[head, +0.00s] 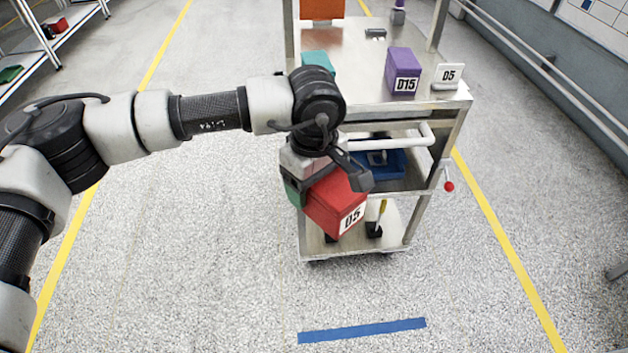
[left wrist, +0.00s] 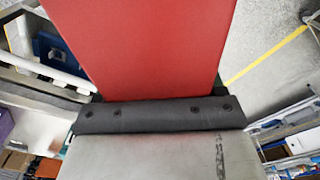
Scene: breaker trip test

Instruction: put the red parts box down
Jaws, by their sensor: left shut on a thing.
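The red parts box (head: 335,203) carries a white label reading 05. My left gripper (head: 345,178) is shut on it and holds it in the air, slightly tilted, in front of the metal cart. In the left wrist view the red box (left wrist: 140,45) fills the upper middle, against the dark gripper edge. The cart's top shelf (head: 355,75) is above and behind the box in the picture. My right gripper is in neither view.
A purple box (head: 403,72) labelled 015 and a white 05 card (head: 448,75) stand on the top shelf, with a teal box (head: 318,60) at its left. A blue bin (head: 385,163) sits below. Blue tape (head: 362,330) marks the open floor in front.

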